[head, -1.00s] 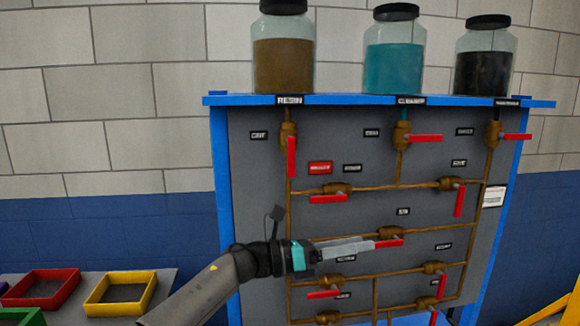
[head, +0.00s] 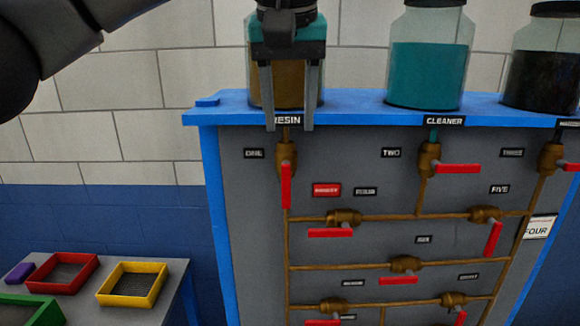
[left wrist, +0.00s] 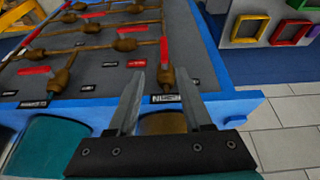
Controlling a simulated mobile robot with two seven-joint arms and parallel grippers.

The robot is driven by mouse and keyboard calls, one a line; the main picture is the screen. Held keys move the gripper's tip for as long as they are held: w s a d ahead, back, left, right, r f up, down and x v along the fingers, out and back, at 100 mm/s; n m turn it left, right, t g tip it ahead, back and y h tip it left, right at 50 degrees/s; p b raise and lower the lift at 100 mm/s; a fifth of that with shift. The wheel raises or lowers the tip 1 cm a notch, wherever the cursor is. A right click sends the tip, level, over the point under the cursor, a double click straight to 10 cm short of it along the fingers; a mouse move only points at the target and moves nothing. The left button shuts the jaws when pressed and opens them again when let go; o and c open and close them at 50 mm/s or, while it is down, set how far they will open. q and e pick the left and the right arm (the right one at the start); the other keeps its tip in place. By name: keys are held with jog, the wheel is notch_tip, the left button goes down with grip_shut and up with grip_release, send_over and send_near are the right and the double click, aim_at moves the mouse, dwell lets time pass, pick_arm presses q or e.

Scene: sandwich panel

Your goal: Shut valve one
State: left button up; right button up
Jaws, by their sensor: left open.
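Valve one (head: 287,158) is a brass valve below the RESIN label, beside the ONE label (head: 254,153). Its red handle (head: 286,187) points straight down, along the vertical pipe. My left gripper (head: 289,126) is open and empty, pointing down in front of the resin jar. Its fingertips are just above valve one in the head view. In the left wrist view, valve one (left wrist: 167,78) and its red handle (left wrist: 164,50) appear between and beyond the open fingers (left wrist: 159,74). I cannot tell the exact gap. My right gripper is not in view.
The resin jar (head: 270,85), cleaner jar (head: 430,65) and a dark jar (head: 545,70) stand on the panel's blue top ledge (head: 350,113). Valve two (head: 429,160) is to the right; several other red-handled valves sit lower. Coloured trays lie on a side table (head: 172,290).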

aim_at(286, 177)
pick_arm(q)
jog(key=x, duration=0.5)
jog(key=p+x, duration=0.1)
jog(key=x, duration=0.8)
jog(key=shift+w+a+f, duration=0.25)
jog(key=shift+w+a, duration=0.05)
jog(key=shift+a, duration=0.1)
grip_shut()
dwell(0.8)
